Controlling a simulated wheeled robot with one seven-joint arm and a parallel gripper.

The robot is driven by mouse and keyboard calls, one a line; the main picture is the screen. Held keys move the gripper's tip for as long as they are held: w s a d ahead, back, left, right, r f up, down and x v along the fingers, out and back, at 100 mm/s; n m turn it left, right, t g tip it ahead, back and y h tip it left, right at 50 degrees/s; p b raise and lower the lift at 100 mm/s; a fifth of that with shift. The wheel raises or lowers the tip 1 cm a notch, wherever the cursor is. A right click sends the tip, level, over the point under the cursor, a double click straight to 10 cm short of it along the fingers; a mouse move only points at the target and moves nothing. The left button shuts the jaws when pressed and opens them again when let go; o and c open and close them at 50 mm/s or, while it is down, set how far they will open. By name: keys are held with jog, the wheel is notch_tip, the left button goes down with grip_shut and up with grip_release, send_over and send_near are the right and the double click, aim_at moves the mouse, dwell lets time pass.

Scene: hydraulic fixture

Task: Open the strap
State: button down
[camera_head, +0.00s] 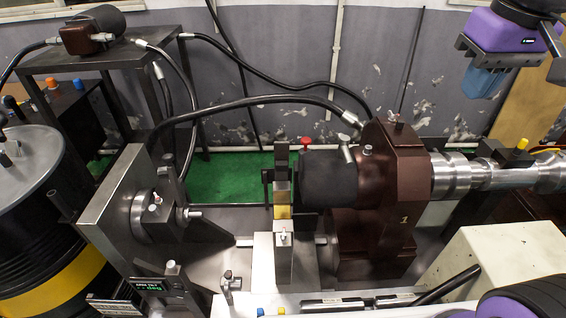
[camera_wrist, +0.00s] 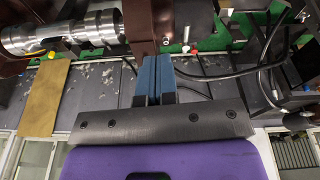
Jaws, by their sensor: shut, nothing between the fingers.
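My gripper (camera_head: 487,84) hangs at the top right in the head view, purple with blue fingers. In the wrist view its two blue fingers (camera_wrist: 157,62) are pressed together with nothing between them. It is high and well to the right of the fixture's middle. There a narrow upright metal piece (camera_head: 281,160) with a brass-yellow face (camera_head: 283,204) stands on a steel block (camera_head: 284,262), left of a dark cylinder (camera_head: 328,178). This upright piece may be the strap; I cannot tell whether it is fastened. My gripper is not touching it.
A brown housing (camera_head: 395,165) with a steel shaft (camera_head: 480,172) stands right of the cylinder. A steel plate (camera_head: 122,205) stands at left. A black hose (camera_head: 250,101) arches behind the fixture. A drum (camera_head: 38,205) is at far left. A white box (camera_head: 505,262) sits front right.

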notch_tip(320, 180, down, 10)
jog(key=d+n+g+h, duration=0.2)
jog(key=n+h, duration=0.2)
jog(key=n, duration=0.4)
jog(key=m+t+y, duration=0.4)
jog(key=m+t, duration=1.7)
jog(key=m, duration=0.6)
send_near(282, 156)
jog(key=x, duration=0.7)
jog(key=shift+w+d+r, duration=0.1)
jog(key=shift+w+r, duration=0.1)
jog(key=shift+w, duration=0.05)
